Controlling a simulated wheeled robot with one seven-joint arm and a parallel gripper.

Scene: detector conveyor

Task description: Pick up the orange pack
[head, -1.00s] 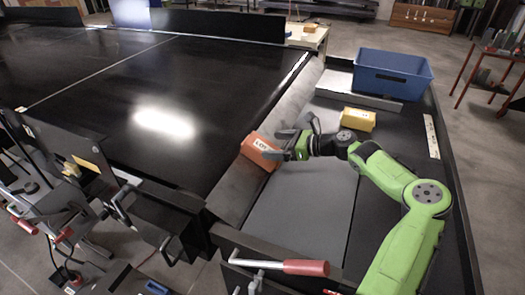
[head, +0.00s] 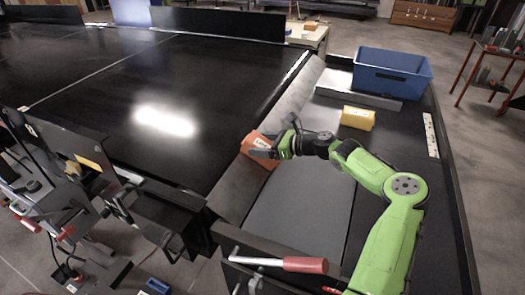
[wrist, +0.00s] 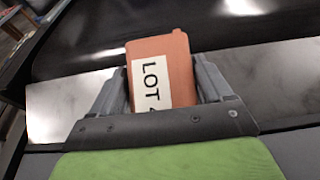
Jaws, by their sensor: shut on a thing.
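The orange pack (head: 253,146) rests at the grey sloped strip along the edge of the black table. In the wrist view the pack (wrist: 175,60) shows a white label reading "LOT", its end cut off by my gripper. My gripper (head: 264,146) is shut on the pack, with one finger on each side of it; the fingers also show in the wrist view (wrist: 162,88). Part of the pack is hidden behind the fingers in the head view. I cannot tell whether the pack is clear of the surface.
A yellow pack (head: 357,118) lies on the dark lower bed to the right. A blue bin (head: 392,75) stands behind it, by a grey bar (head: 375,101). A red-handled lever (head: 305,265) is at the front. The black table (head: 130,80) is largely clear.

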